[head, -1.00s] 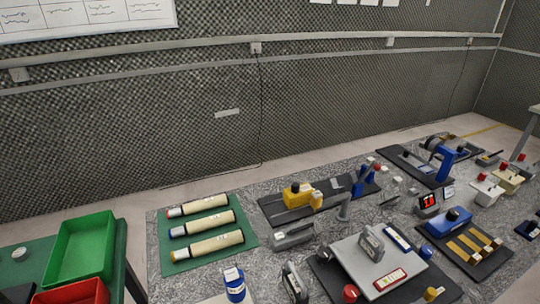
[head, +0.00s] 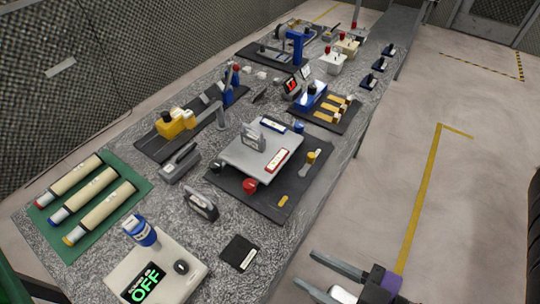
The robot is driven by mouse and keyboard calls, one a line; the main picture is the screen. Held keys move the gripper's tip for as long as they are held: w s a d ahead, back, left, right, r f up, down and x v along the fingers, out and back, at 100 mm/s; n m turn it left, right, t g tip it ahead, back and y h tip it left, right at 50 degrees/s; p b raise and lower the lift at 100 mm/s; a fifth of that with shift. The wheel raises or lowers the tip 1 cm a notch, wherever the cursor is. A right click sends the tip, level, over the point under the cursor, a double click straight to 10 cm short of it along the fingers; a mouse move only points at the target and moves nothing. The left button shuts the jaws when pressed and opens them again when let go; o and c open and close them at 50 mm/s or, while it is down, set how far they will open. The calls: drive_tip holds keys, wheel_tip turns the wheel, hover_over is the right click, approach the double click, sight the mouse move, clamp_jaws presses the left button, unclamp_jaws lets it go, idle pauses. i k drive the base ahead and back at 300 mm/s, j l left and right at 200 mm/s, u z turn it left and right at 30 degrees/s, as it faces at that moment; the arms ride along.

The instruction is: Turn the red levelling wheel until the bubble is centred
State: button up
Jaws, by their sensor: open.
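The red levelling wheel (head: 250,187) sits at the near corner of a light grey levelling plate (head: 240,157) on a dark mat. A blue wheel (head: 299,127) and a black knob (head: 217,166) show at other corners. A red-framed level vial (head: 277,161) and a blue-framed one (head: 273,125) lie on the plate; the bubbles are too small to make out. A grey upright gauge (head: 252,137) stands on it. My gripper (head: 308,271) is open and empty at the bottom right, beyond the table's edge, well apart from the red wheel.
A device reading OFF (head: 155,278) with a blue-and-white bottle (head: 140,232), a black pad (head: 240,252) and a dark gauge (head: 201,205) are near. A yellow-topped post (head: 311,157) stands by the plate. Tubes lie on a green mat (head: 130,181).

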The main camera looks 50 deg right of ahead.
sight(249, 184)
drive_tip(key=k+l, duration=0.65)
drive_tip(key=k, duration=0.2)
drive_tip(key=l+u, duration=0.05)
